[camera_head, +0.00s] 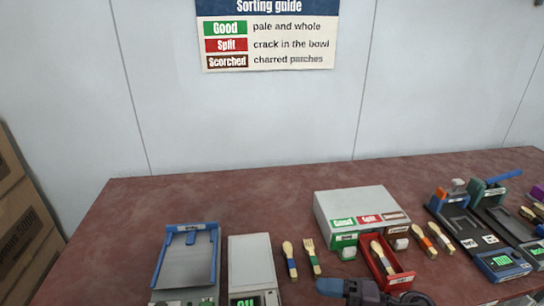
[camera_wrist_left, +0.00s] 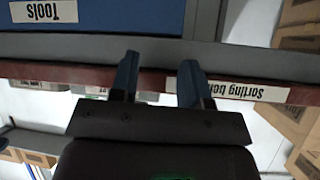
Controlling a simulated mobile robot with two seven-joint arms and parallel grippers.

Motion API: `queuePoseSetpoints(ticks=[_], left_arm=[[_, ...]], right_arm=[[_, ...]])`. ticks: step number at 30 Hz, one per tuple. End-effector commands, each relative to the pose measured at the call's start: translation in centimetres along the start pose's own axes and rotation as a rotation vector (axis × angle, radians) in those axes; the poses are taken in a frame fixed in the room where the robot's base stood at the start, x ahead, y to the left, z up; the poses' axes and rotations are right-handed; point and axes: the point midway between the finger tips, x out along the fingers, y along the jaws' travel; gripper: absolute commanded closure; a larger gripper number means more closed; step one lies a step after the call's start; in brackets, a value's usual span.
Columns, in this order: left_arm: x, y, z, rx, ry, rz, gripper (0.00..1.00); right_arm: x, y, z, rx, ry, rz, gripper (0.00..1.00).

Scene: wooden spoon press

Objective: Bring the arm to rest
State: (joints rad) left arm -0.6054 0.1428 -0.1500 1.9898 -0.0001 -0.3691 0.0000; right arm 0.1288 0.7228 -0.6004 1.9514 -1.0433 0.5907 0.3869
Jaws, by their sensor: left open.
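My left gripper (camera_wrist_left: 158,85) shows in the left wrist view with its two dark blue fingers apart and nothing between them. A red bench edge and a "Sorting bench" label (camera_wrist_left: 228,85) show behind the fingers, upside down. The fingers look clear of it, but the gap is hard to judge.
The red-brown bench (camera_head: 130,215) holds a blue-framed tray (camera_head: 188,265), a grey device (camera_head: 252,262), wooden utensils (camera_head: 289,260), a grey sorting box (camera_head: 355,203), a red bin (camera_head: 402,282) and fixtures at right. A blue "Tools" panel (camera_wrist_left: 110,14) shows in the wrist view. The bench's back left is clear.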

Motion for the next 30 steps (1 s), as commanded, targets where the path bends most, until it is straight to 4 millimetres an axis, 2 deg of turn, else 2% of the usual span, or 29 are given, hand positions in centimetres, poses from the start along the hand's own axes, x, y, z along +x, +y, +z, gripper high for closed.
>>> queuePoseSetpoints(ticks=[4, 8, 11, 14, 18, 22, 25, 30], left_arm=[[-0.1, 0.0, 0.1, 0.000, -0.002, 0.000, 0.57], [-0.1, 0.0, 0.0, 0.000, -0.001, 0.000, 0.57], [0.0, 0.0, 0.0, 0.000, 0.000, 0.000, 0.57], [0.0, 0.0, -0.1, 0.000, 0.002, 0.000, 0.57], [0.1, 0.0, -0.3, 0.000, 0.006, 0.001, 0.57], [0.2, 0.0, -0.4, 0.001, 0.009, 0.001, 0.57], [0.2, 0.0, -0.5, 0.001, 0.010, 0.001, 0.57], [0.2, 0.0, -0.5, 0.001, 0.010, 0.001, 0.57]], right_arm=[[-1.2, 0.2, 1.3, 0.233, -0.217, 0.280, 0.34], [-4.1, -1.4, 3.1, 0.452, -0.442, 0.473, 0.34], [-7.2, -4.0, 4.1, 0.634, -0.629, 0.588, 0.34], [-10.5, -7.8, 4.3, 0.828, -0.819, 0.676, 0.34], [-14.7, -13.8, 2.9, 1.092, -1.050, 0.749, 0.34], [-17.1, -18.0, 0.9, 1.275, -1.188, 0.776, 0.34], [-18.0, -19.7, -0.1, 1.355, -1.241, 0.783, 0.34], [-18.4, -20.6, -0.7, 1.397, -1.267, 0.784, 0.34]])
